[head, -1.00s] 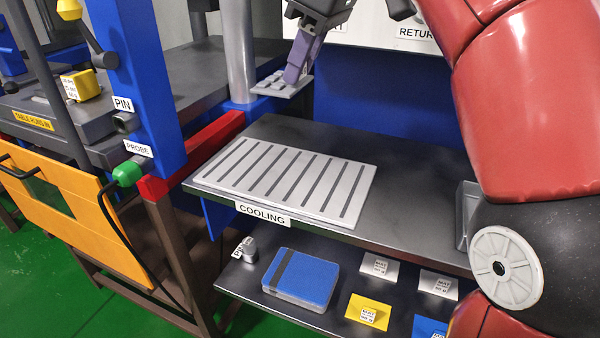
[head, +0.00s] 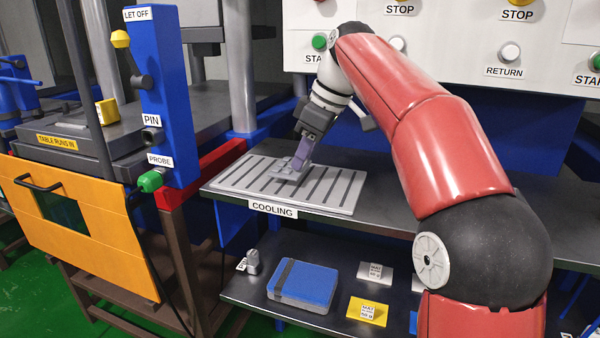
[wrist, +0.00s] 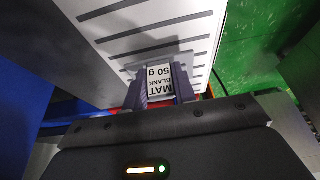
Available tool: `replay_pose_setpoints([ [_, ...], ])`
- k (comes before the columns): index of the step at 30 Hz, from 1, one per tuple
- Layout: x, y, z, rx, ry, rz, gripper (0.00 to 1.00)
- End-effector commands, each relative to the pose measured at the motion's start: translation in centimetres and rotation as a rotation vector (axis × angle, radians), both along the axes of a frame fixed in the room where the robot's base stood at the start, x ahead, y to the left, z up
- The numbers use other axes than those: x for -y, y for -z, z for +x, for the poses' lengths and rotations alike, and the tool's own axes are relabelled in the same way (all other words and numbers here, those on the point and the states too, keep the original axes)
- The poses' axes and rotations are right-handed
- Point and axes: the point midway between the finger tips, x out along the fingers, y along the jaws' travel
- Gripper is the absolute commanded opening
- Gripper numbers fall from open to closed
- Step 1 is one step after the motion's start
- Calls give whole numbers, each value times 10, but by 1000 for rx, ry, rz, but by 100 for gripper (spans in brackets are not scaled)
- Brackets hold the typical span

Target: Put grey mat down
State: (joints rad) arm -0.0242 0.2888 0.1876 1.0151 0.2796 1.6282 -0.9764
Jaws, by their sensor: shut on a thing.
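My gripper (head: 299,160) is shut on the grey mat (head: 287,172), a small flat plate with a raised block. The cooling plate also shows in the wrist view (wrist: 120,20).
The lower shelf holds a blue case (head: 304,283), a yellow mat (head: 367,311) and another pale mat (head: 374,273). A blue post (head: 165,100) and red beam (head: 205,170) stand left of the cooling plate. The dark bench right of it is clear up to my arm.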

Motion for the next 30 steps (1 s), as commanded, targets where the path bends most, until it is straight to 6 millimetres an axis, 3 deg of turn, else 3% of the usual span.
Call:
replay_pose_setpoints([
  [1,2,15,1,0,0,0,4],
  [3,5,19,3,0,-1,0,4],
  [15,5,20,3,-1,-1,0,4],
  [16,5,19,3,-1,-1,0,31],
  [20,5,19,3,-1,-1,0,48],
  [30,5,15,3,0,-2,0,48],
])
